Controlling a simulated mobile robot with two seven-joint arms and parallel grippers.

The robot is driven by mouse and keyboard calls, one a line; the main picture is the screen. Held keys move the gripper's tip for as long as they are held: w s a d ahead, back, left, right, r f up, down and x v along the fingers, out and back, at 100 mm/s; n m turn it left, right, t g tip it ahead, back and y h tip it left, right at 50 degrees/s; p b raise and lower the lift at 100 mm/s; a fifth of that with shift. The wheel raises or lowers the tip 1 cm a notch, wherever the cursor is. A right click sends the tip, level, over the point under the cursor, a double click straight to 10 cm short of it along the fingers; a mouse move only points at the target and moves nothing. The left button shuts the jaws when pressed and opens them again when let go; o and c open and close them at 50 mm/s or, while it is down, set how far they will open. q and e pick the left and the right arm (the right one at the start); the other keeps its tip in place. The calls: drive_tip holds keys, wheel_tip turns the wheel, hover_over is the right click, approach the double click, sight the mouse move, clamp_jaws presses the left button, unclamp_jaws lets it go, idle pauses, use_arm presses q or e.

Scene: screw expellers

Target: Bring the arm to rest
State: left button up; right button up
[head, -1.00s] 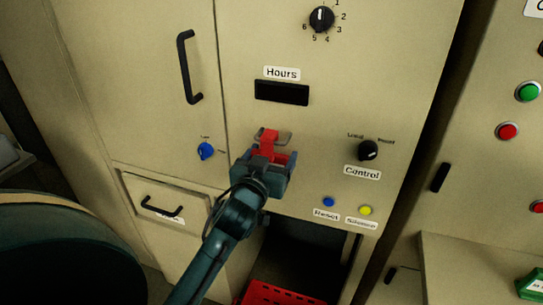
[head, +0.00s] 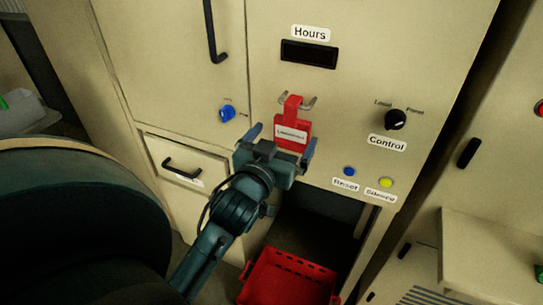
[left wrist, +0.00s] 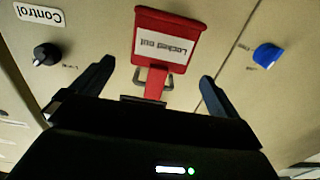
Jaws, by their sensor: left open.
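My left gripper (head: 282,143) is open in the head view, its two fingers spread in front of the beige cabinet. A red tag (head: 292,129) with a white label hangs on a metal hook bracket (head: 296,101) below the Hours display. The gripper is just below the tag, and the fingers stand on either side of its lower part without closing on it. In the left wrist view the red tag (left wrist: 167,40) reads "Locked out" and appears upside down between and beyond the open fingers (left wrist: 152,85). My right gripper is not in view.
A blue knob (head: 227,113) is left of the tag, and a black Control knob (head: 396,119) is right. Blue (head: 349,171) and yellow (head: 386,182) buttons sit lower right. A red crate (head: 289,280) stands below, by a dark opening. Black handles stick out from the cabinet.

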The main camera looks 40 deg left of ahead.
use_arm(q)
drive_tip(key=v, duration=0.6)
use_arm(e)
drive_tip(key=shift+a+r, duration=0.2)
use_arm(q)
drive_tip(key=s+d+f+m+g+h+p, duration=0.1)
drive_tip(key=s+d+f+m+g+h, duration=0.2)
drive_tip(key=d+f, duration=0.3)
drive_tip(key=s+d+f+m+g+h+p, duration=0.2)
drive_tip(key=d+f, duration=0.5)
drive_tip(key=f, duration=1)
drive_tip(key=s+g+h, duration=0.1)
drive_tip(key=s+h, duration=0.1)
drive_tip(key=shift+s+d+m+g+h, duration=0.15)
drive_tip(key=shift+s+m+g+h, duration=0.25)
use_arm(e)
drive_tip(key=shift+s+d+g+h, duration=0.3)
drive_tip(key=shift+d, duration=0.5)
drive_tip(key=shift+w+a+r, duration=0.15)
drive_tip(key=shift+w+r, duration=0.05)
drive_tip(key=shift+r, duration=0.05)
